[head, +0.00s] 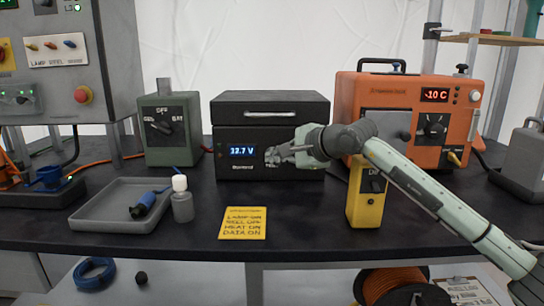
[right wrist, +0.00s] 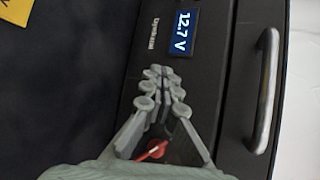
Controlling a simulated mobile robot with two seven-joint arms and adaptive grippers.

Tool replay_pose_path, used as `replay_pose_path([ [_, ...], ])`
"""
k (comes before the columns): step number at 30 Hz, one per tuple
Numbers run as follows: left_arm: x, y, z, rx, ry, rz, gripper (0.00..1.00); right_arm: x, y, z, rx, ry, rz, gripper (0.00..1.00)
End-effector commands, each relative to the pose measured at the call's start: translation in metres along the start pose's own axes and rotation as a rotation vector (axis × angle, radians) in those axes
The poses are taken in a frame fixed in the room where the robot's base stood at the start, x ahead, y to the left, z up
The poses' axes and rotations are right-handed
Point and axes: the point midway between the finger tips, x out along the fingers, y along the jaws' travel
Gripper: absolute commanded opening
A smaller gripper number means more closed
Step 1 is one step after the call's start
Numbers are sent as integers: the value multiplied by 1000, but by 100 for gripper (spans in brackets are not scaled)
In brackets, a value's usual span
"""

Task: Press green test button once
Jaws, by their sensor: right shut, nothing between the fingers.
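The black box (head: 229,169) stands at the back middle of the table, with a lit display (head: 242,151) reading 12.7 V. My right gripper (head: 270,156) is at its front face, just right of the display, with its arm coming in from the right. In the right wrist view the gripper (right wrist: 159,72) is shut and empty, fingertips together over the box front near the display (right wrist: 181,32). I cannot tell whether the tips touch the face. No green button shows; the fingers cover that part of the front. My left gripper is not in view.
The box's upper part has a handle (right wrist: 264,90). A green box (head: 160,102) stands left, an orange unit (head: 352,92) right. A yellow device (head: 367,205) stands under my right forearm.

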Motion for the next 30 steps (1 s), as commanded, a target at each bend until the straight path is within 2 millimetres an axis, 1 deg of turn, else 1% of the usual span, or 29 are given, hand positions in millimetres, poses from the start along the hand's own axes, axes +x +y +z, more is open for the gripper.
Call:
replay_pose_path([
  [4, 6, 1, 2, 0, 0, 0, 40, -5, 6, 4, -1, -1, 0, 0],
  [17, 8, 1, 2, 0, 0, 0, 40, -9, 8, 6, -2, 0, 0, 0],
  [30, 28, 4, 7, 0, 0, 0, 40, -37, 30, 27, -2, -1, 0, 0],
])
